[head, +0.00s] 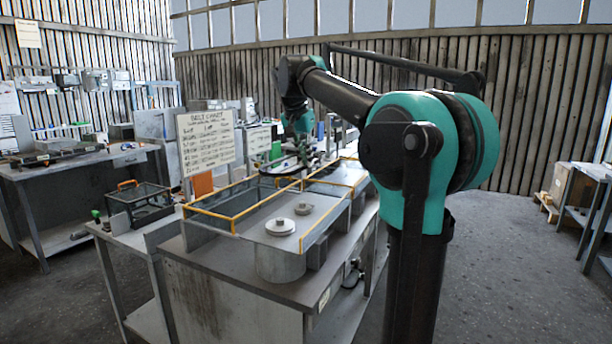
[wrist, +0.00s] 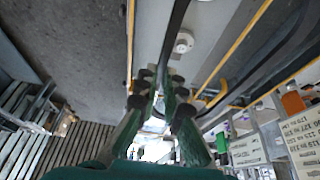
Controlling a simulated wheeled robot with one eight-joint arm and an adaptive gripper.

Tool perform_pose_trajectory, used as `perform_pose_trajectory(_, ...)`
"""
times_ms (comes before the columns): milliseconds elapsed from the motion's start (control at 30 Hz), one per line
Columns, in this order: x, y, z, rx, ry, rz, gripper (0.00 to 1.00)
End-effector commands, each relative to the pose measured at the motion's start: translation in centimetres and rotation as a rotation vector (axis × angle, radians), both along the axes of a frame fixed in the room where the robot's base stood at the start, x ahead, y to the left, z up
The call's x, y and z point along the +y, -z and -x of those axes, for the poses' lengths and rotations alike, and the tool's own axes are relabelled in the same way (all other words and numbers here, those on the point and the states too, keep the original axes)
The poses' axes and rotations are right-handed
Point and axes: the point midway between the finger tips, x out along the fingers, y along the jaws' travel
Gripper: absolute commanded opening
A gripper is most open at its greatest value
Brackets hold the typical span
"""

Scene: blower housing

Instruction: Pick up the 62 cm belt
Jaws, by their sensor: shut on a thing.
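My gripper (head: 304,158) is low over the far part of the workbench in the head view. In the wrist view its dark-tipped green fingers (wrist: 160,88) are closed on a black belt (wrist: 176,32). The held strip runs from between the fingertips to the top edge. In the head view a dark belt loop (head: 284,170) shows at the fingers, above the yellow-railed fixture. A dark curved band also shows at the right of the wrist view; I cannot tell whether it is the same loop. The belt's length cannot be read.
Yellow rails (head: 232,226) frame the bench top, with two round pulleys (head: 280,226) inside. A belt chart board (head: 206,141) stands at the back left of the bench. A black wire basket (head: 140,204) sits to the left.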

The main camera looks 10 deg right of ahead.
Motion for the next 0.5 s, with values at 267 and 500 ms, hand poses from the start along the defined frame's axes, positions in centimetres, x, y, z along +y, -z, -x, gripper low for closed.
perform_pose_trajectory(267, 0.0, -2.5, 0.0, 0.0, 0.0, 0.0, 0.0)
perform_pose_trajectory(500, 0.0, -4.2, 0.0, 0.0, 0.0, 0.0, 0.0)
